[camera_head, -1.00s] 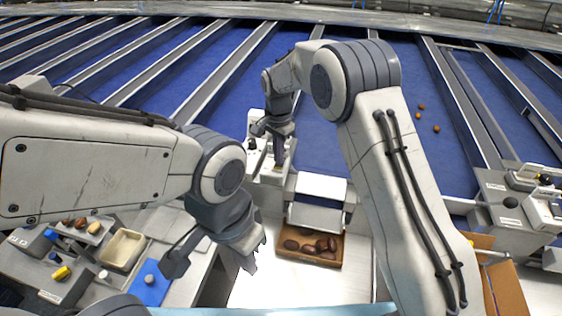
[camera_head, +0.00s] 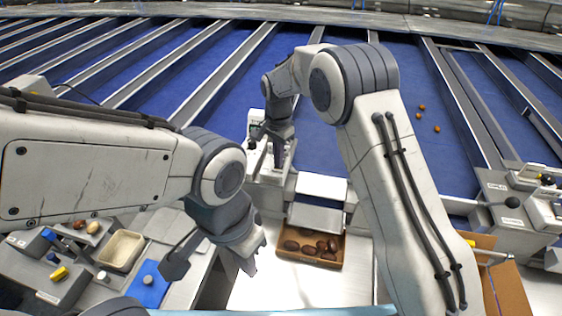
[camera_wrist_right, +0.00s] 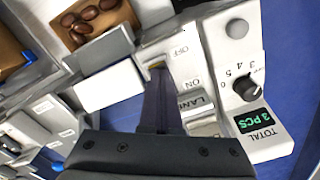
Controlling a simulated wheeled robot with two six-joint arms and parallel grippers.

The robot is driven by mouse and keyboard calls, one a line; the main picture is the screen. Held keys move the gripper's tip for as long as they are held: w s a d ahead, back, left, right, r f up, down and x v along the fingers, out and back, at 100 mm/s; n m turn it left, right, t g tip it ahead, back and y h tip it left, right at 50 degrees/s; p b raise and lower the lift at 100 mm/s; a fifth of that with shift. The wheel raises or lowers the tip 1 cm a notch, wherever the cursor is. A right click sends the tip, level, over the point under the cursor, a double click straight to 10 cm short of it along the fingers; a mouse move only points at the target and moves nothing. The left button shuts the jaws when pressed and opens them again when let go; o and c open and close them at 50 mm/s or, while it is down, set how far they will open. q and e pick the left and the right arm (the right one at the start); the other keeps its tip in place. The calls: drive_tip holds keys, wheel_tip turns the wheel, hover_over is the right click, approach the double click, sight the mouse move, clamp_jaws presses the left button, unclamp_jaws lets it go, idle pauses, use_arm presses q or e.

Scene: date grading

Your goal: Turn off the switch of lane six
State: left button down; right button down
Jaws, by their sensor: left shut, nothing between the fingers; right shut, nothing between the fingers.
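A light-grey lane control box (camera_wrist_right: 222,60) fills the right of the right wrist view. It has OFF and ON marks, a partly hidden lane plate (camera_wrist_right: 196,103), a black numbered knob (camera_wrist_right: 247,86) and a green display reading 3 PCS. The lane number is not readable. My right gripper (camera_wrist_right: 158,75) is shut, its fingertips at the switch slot near the OFF mark. The control box also shows in the head view (camera_head: 268,174), under my right gripper (camera_head: 279,163). My left gripper (camera_head: 251,262) is shut and empty, low and left.
A box of brown dates (camera_head: 290,258) sits in front of the control box. At the lower left are a cream tray (camera_head: 104,262) and a blue pad (camera_head: 148,293). Another control box (camera_head: 500,215) stands right, beside an open carton (camera_head: 505,290). Blue lanes with metal dividers lie behind.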

wheel_tip(320, 180, up, 7)
drive_tip(key=p, duration=0.5)
drive_tip(key=shift+p, duration=0.35)
drive_tip(key=shift+f, duration=0.1)
idle(0.3)
drive_tip(key=s+a+r+n+b, duration=0.2)
drive_tip(key=s+n+b, duration=0.25)
drive_tip(key=s, duration=0.45)
drive_tip(key=s+d+f+n+b, duration=0.2)
drive_tip(key=s+n+b, duration=0.1)
drive_tip(key=s, duration=0.6)
drive_tip(key=s+d+f+n+b, duration=0.2)
drive_tip(key=s+n, duration=0.3)
drive_tip(key=s, duration=0.3)
drive_tip(key=s+d+f+n+y+b, duration=0.1)
drive_tip(key=s+d+f+n+b, duration=0.1)
drive_tip(key=s, duration=0.7)
drive_tip(key=shift+s+n+b, duration=0.35)
drive_tip(key=shift+n+b, duration=0.55)
drive_tip(key=shift+n, duration=0.05)
